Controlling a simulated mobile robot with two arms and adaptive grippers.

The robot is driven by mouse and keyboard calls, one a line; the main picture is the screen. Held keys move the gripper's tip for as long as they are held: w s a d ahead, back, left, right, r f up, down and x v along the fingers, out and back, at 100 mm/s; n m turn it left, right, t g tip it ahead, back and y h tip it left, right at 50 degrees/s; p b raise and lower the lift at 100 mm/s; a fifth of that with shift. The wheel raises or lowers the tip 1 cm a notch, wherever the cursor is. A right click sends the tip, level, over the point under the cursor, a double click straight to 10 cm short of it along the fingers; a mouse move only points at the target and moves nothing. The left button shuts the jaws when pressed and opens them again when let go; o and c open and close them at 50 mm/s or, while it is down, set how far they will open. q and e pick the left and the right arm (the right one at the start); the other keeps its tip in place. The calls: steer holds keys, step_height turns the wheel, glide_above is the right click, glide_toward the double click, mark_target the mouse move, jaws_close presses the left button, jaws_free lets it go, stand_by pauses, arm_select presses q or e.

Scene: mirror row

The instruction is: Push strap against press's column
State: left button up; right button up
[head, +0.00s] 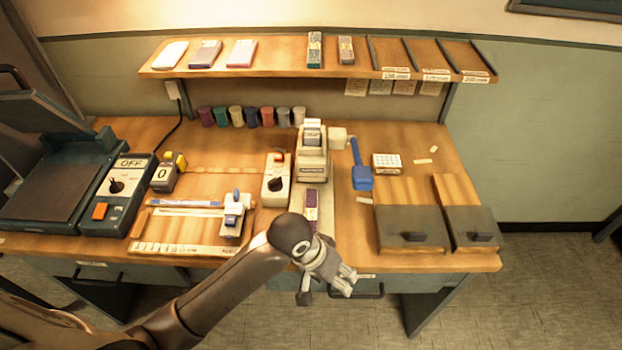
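The press (313,165) is a cream machine standing upright in the middle of the bench. A purple strip with a pale label (311,198), which looks like the strap, lies lengthwise on the press's pale base in front of the column. I cannot tell whether its far end touches the column. My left gripper (346,281) is in front of the bench edge, to the right of and nearer than the strap, apart from it. It seems empty; its finger gap is too small to read. My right gripper is not in view.
A cream dial box (276,180) stands left of the press, and a blue-handled tool (361,177) lies right of it. Dark-fronted wooden bins (410,230) fill the right front. A white slider on a ruled board (233,215) is at the left. A shelf (270,60) hangs above.

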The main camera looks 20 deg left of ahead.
mark_target(311, 214)
arm_select(q)
steer(key=shift+n+g+y, duration=0.6)
steer(key=shift+y, duration=0.1)
steer(key=w+r, duration=0.1)
steer(key=w, duration=0.1)
steer(key=w+r, duration=0.1)
steer(key=w, duration=0.1)
steer(key=w+a+r, duration=0.1)
steer(key=w, duration=0.2)
steer(key=shift+r, duration=0.1)
steer(key=w+a+r+n+g+y, duration=0.1)
steer(key=w+a+r+n, duration=0.3)
steer(key=w+a+r, duration=0.4)
steer(key=shift+a+n+y, duration=0.3)
steer(key=shift+a+y, duration=0.1)
steer(key=shift+y, duration=0.3)
step_height(311, 214, down, 11)
steer(key=shift+r+p, duration=0.1)
steer(key=shift+p, duration=0.6)
